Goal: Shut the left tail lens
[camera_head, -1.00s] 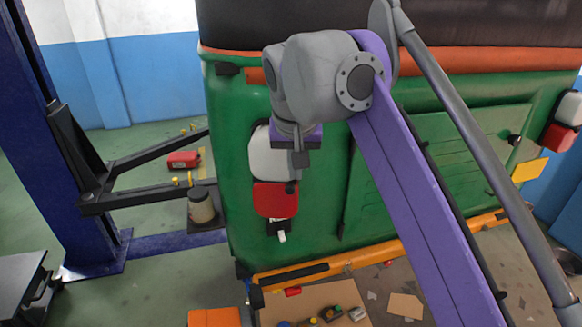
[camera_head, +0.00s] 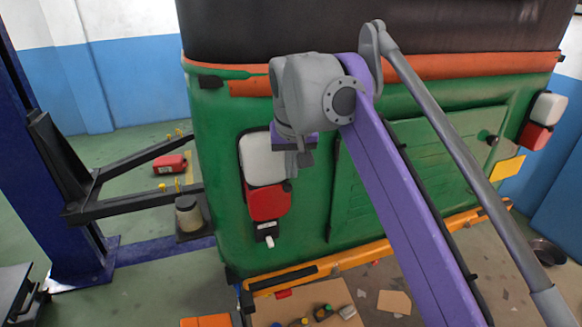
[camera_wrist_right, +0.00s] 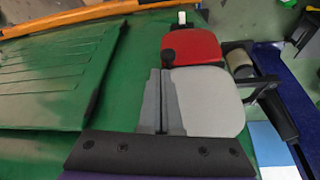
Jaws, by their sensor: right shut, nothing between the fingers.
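The left tail lens has a white upper part (camera_head: 260,160) and a red lower part (camera_head: 268,203) on a dark backing at the left of the green rickshaw rear. My left gripper is not in view.
A matching right tail lens (camera_head: 541,118) is at the far right. An orange bumper (camera_head: 350,261) runs below. A blue lift post (camera_head: 45,150) with black arms (camera_head: 140,202) stands at the left. A red box (camera_head: 169,164) and a cardboard sheet (camera_head: 325,297) lie on the floor.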

